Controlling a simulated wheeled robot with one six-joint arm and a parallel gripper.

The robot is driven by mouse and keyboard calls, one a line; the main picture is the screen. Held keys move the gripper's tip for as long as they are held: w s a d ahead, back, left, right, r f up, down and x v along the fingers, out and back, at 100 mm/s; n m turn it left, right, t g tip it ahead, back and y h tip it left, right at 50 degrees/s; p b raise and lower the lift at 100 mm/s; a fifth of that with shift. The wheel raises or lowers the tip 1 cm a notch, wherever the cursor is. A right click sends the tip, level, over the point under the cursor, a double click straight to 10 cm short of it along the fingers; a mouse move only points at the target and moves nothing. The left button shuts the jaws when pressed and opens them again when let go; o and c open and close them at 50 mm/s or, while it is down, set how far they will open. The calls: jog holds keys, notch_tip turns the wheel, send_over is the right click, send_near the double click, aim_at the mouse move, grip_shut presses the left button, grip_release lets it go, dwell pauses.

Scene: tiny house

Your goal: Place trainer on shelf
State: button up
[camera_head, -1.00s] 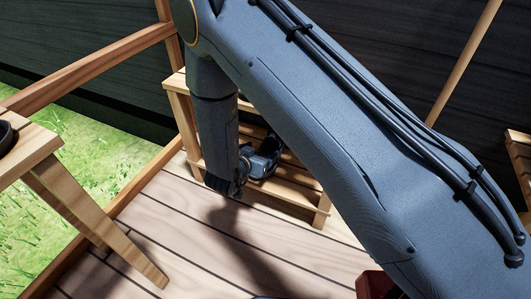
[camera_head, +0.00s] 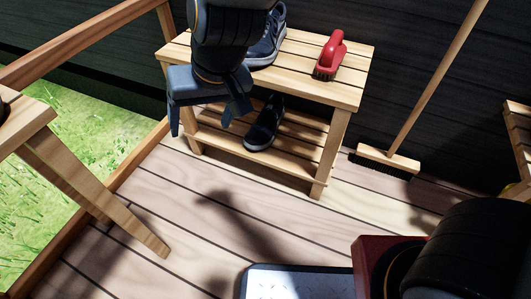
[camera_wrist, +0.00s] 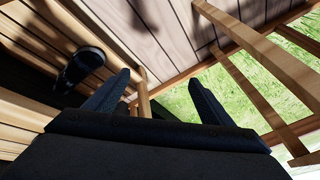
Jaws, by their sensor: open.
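The shelf is a two-tier slatted wooden rack (camera_head: 345,88) against the dark wall. A blue-grey trainer with a pale sole (camera_head: 268,42) stands on its top tier, partly hidden behind my arm. A second, darker shoe (camera_head: 263,125) rests on the lower tier. My gripper (camera_head: 202,122) is open and empty in front of the rack's left end, left of the lower shoe. In the wrist view, nothing lies between the fingers (camera_wrist: 157,90), and a dark shoe (camera_wrist: 84,66) shows on slats to their left.
A red brush (camera_head: 331,55) lies on the top tier's right side. A broom (camera_head: 388,160) leans on the wall right of the rack. A wooden table (camera_head: 90,190) stands at left, by the railing and grass.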

jog(key=s+d+r+n+g+h, duration=0.1)
jog(key=s+d+r, duration=0.1)
jog(key=s+d, duration=0.4)
jog(key=s+d+r+n+g+h, duration=0.1)
jog(key=s+d+r+n+h, duration=0.1)
jog(key=s+d, duration=0.4)
jog(key=shift+d+r, duration=0.35)
jog(key=shift+d, duration=0.55)
jog(key=d+r+m+p, duration=0.2)
jog(key=d+r+p, duration=0.5)
jog(key=r+p, duration=0.5)
jog(key=d+r+m+p, duration=0.3)
jog(key=d+r+p, duration=0.4)
jog(key=r+p, duration=0.4)
jog(key=d+r+m+h+p, duration=0.1)
jog(key=d+r+m+p, duration=0.2)
jog(key=p, duration=1.8)
jog(key=d+r, duration=0.4)
jog(key=r, duration=0.5)
jog(key=shift+r, duration=0.3)
